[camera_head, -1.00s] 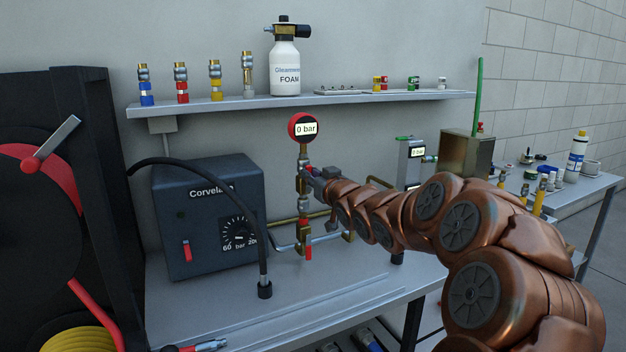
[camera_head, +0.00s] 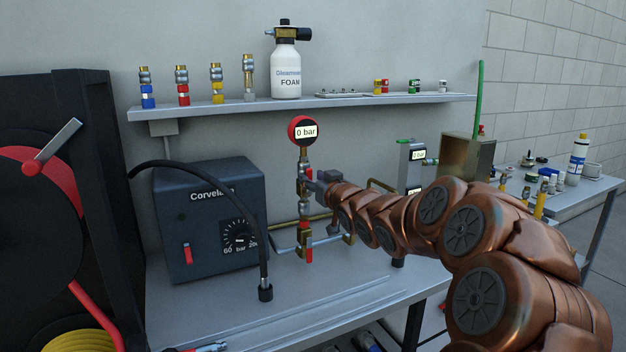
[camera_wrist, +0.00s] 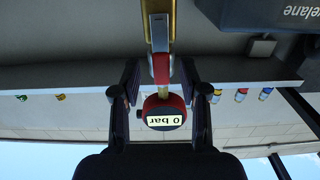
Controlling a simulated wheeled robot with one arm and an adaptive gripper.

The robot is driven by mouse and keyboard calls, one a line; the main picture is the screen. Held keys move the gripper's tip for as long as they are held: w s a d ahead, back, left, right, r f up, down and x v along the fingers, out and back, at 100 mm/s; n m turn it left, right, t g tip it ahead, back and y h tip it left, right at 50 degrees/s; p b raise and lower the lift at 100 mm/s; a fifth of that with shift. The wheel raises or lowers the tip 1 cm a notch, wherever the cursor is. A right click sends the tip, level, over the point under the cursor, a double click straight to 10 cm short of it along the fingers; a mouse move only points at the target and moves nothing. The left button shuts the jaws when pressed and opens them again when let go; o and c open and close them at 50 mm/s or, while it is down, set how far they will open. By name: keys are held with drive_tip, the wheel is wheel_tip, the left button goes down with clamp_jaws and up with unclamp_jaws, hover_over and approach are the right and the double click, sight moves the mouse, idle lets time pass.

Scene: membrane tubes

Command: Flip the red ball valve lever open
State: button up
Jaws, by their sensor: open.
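A brass and steel pipe stack (camera_head: 303,205) stands on the bench under a round red gauge (camera_head: 303,130) that reads 0 bar. A small red lever (camera_head: 308,168) is on the upper stack, partly hidden by my gripper (camera_head: 312,184). In the upside-down wrist view, my gripper (camera_wrist: 163,98) is open, with one finger on each side of the gauge (camera_wrist: 163,121) as seen. A red lever (camera_wrist: 161,68) lies along the stack between them. I cannot tell whether a finger touches it.
A dark Corvelane box (camera_head: 210,220) with a dial and a black hose (camera_head: 262,230) stand left of the stack. A shelf (camera_head: 220,105) with couplings and a foam bottle (camera_head: 286,68) runs above. The front of the bench (camera_head: 330,300) is mostly clear.

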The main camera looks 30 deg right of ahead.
drive_tip(key=s+a, duration=0.1)
drive_tip(key=s, duration=1)
drive_tip(key=shift+s, duration=0.35)
drive_tip(key=s+a+f+g+p, duration=0.3)
drive_tip(key=s+a+f+g, duration=0.7)
drive_tip(key=a+f, duration=0.4)
drive_tip(key=s+a+f+g, duration=0.1)
drive_tip(key=s+a+g, duration=0.2)
drive_tip(key=s, duration=0.5)
drive_tip(key=s+a+f+g+y+p, duration=0.1)
drive_tip(key=s+a+f+g, duration=0.1)
drive_tip(key=s, duration=0.6)
drive_tip(key=s+a+f+n+g, duration=0.1)
drive_tip(key=s+a+g, duration=0.3)
drive_tip(key=s, duration=0.5)
drive_tip(key=shift+a+f+g+y+p, duration=0.3)
drive_tip(key=shift+a+f+g+p, duration=0.1)
drive_tip(key=shift+a+f, duration=0.05)
